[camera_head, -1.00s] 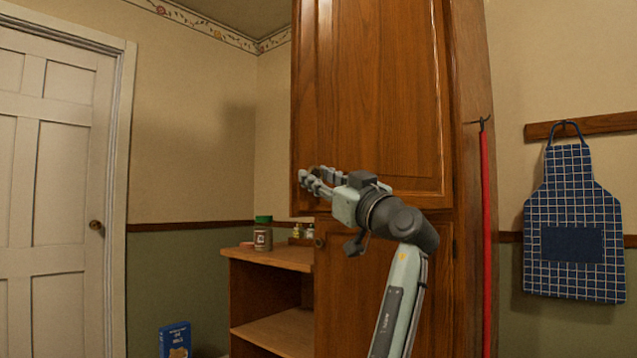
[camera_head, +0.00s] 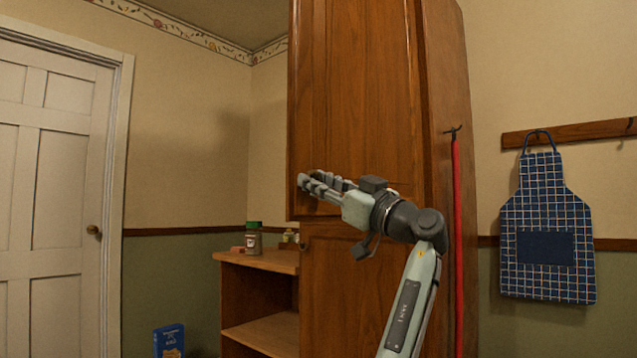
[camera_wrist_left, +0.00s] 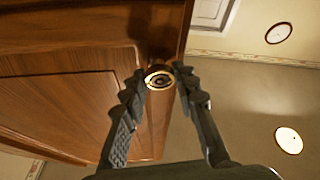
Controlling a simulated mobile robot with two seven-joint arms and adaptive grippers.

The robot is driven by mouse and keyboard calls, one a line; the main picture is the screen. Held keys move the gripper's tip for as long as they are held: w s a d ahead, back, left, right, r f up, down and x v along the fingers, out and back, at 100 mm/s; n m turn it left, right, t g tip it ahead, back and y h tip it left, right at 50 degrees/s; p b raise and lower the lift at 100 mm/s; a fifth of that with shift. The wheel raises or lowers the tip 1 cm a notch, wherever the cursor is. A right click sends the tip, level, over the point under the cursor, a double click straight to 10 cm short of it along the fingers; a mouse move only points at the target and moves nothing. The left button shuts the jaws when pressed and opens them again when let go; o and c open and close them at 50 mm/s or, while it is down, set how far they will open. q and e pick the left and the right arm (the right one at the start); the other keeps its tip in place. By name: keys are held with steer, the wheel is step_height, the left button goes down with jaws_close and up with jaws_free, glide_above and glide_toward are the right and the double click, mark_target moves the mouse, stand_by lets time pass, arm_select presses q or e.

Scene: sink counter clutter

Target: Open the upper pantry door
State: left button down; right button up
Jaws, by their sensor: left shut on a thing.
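The upper pantry door (camera_head: 355,90) is the brown wooden panel at the top of the tall cabinet in the head view. My left gripper (camera_head: 312,183) is at its lower left corner, with the arm coming up from below. In the left wrist view the door (camera_wrist_left: 60,95) fills the left side. There a round brass knob (camera_wrist_left: 158,79) lies between the fingertips of my left gripper (camera_wrist_left: 160,82), which is shut on it. The gripper hides the knob in the head view. I cannot tell whether the door stands ajar. My right gripper is not in view.
A lower pantry door (camera_head: 340,290) is beneath. A low shelf unit (camera_head: 262,262) with a green-lidded jar (camera_head: 254,240) stands left. A red pole (camera_head: 456,230) hangs on the cabinet's side, and a checked apron (camera_head: 547,225) hangs right. A blue box (camera_head: 169,340) is low at left.

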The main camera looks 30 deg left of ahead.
arm_select(q)
steer(key=c, duration=1.2)
jaws_free()
steer(key=shift+o, duration=0.2)
steer(key=shift+d, duration=0.1)
steer(key=v, duration=1.2)
